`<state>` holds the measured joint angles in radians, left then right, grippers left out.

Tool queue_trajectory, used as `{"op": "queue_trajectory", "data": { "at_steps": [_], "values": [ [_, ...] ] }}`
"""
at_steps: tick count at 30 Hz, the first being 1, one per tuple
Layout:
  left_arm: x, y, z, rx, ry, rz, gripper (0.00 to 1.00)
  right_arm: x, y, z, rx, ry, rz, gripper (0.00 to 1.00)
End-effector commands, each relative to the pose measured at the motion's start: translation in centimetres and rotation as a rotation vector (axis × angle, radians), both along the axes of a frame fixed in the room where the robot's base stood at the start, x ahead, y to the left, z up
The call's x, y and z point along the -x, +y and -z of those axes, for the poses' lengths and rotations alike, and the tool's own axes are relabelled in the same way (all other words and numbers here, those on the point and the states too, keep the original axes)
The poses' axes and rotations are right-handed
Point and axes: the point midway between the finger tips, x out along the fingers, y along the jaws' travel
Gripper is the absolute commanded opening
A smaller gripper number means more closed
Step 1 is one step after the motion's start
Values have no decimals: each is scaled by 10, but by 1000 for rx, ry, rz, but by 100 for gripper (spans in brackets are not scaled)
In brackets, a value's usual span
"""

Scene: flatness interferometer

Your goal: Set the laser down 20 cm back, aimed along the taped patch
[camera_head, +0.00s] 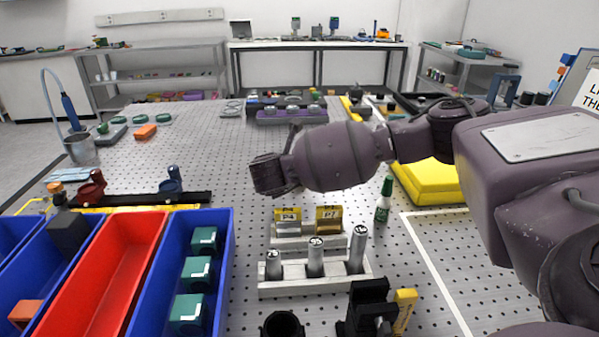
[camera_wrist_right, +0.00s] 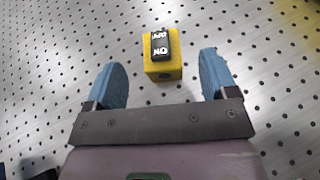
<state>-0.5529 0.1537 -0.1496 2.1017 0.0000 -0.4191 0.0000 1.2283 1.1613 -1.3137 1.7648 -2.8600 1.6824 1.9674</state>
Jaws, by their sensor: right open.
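My right gripper (camera_head: 266,178) reaches across the bench from the right, and its fingers are hidden behind its body in the head view. In the right wrist view the gripper (camera_wrist_right: 162,66) is open, with two blue fingertips apart. A small yellow block (camera_wrist_right: 163,70) with a black ON/OFF switch sits on the perforated top, between and slightly beyond the fingertips; it looks like the laser. White tape lines (camera_head: 437,273) mark a patch at right of the bench. My left gripper is not in view.
Blue and red bins (camera_head: 105,280) stand at front left. A yellow case (camera_head: 428,183) lies right, behind the tape.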

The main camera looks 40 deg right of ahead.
Motion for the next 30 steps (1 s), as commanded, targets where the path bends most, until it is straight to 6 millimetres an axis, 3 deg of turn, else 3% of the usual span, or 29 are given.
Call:
{"op": "queue_trajectory", "data": {
  "at_steps": [12,22,30],
  "values": [
    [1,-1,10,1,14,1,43,-26,-35,17,0,2,1,79],
    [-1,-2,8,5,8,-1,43,-29,-40,17,0,0,0,79],
    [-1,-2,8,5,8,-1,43,-29,-40,17,0,0,-1,39]
  ]
}}
